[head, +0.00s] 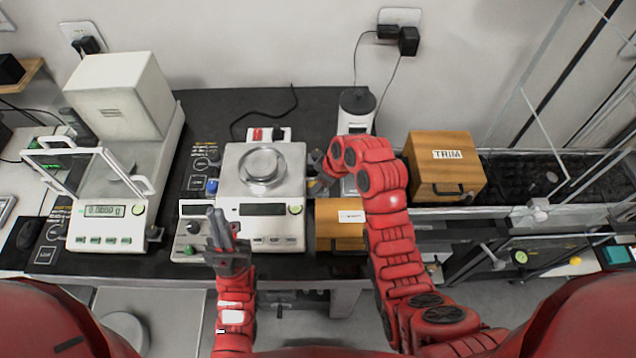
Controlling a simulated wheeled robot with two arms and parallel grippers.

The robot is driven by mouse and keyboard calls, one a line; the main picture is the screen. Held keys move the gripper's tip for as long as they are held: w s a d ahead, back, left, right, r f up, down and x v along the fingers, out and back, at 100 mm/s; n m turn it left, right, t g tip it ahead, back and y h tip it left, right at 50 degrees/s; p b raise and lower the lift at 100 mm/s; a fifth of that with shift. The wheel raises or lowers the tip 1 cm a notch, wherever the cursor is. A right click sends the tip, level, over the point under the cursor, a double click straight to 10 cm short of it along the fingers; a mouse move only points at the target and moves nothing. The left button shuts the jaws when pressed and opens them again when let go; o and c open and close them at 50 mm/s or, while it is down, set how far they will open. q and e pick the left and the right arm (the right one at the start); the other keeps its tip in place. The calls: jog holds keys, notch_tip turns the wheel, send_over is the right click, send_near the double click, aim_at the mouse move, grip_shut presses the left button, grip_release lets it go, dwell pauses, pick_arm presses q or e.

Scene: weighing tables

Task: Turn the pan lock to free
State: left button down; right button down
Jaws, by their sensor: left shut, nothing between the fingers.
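The balance (273,222) stands mid-table, with a round pan (262,168) on top and a dark display on its front. A red-and-white part (268,134) sits behind the pan. A small control box (187,243) with a display and a dark knob stands at its left, and a blue knob (212,186) is just behind that box. I cannot tell which part is the pan lock. My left gripper (218,212) is shut and empty, over the control box's right edge. My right gripper (317,182) is beside the balance's right side, partly hidden; its jaws are unclear.
A second balance (107,225) with an open glass shield stands at the left. A wooden box marked TRIM (445,168) is at the right, and another wooden box (338,236) is beside the balance. A cylindrical device (356,108) stands behind my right arm.

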dwell(0.4)
jog(key=shift+c, duration=2.2)
grip_release()
